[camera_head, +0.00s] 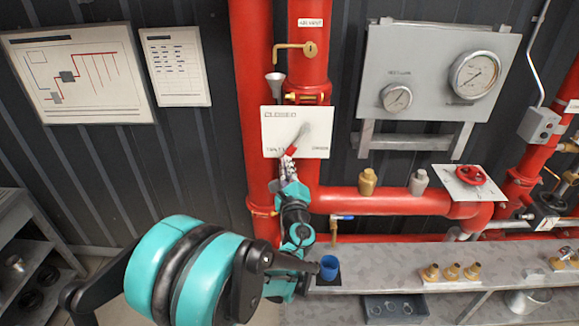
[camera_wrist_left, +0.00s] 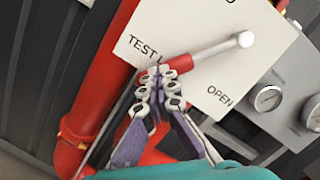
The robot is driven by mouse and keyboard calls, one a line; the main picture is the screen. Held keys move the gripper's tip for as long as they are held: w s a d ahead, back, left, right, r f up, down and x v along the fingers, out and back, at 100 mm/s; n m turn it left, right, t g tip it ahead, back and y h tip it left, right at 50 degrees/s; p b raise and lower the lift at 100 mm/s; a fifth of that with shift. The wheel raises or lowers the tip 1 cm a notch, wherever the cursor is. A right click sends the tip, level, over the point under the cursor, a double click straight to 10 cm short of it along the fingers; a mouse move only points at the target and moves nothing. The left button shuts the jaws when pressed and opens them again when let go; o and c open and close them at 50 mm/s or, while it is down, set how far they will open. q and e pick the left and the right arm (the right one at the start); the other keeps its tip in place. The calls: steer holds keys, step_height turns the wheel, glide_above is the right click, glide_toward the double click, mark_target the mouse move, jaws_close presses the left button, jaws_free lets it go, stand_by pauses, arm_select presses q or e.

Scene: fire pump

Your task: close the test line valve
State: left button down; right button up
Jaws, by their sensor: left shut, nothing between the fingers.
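The test line valve shows as a white plate (camera_head: 318,143) on the red pipe, lettered CLOSED at upper left, TEST LINE at lower left and OPEN at lower right. Its grey lever (camera_head: 303,131) slants down and left to a red grip (camera_head: 291,151). In the left wrist view the lever (camera_wrist_left: 215,49) and red grip (camera_wrist_left: 181,64) lie just beyond my fingertips. My left gripper (camera_head: 287,168) is shut and empty at the grip's end; its fingertips (camera_wrist_left: 157,80) overlap the grip, and contact is unclear. My right gripper is not in view.
A gauge panel (camera_head: 430,75) stands to the right. A red handwheel (camera_head: 471,175) sits on the lower pipe. A brass lever (camera_head: 295,49) is above the plate.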

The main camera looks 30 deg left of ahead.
arm_select(q)
steer(key=s+a+r+m+t+h+p, duration=0.1)
steer(key=s+a+r+m, duration=0.1)
steer(key=r+m, duration=0.3)
steer(key=shift+s+a+m+t+p, duration=0.15)
steer(key=shift+a+m+t+p, duration=0.25)
steer(key=shift+a+m, duration=0.8)
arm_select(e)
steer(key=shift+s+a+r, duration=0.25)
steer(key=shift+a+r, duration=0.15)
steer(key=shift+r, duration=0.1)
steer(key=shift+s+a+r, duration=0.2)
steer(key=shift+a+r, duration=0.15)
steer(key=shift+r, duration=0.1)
arm_select(q)
steer(key=shift+s+d+r+m+h+p, duration=0.1)
steer(key=shift+r+m+h+p, duration=0.45)
steer(key=shift+m, duration=0.65)
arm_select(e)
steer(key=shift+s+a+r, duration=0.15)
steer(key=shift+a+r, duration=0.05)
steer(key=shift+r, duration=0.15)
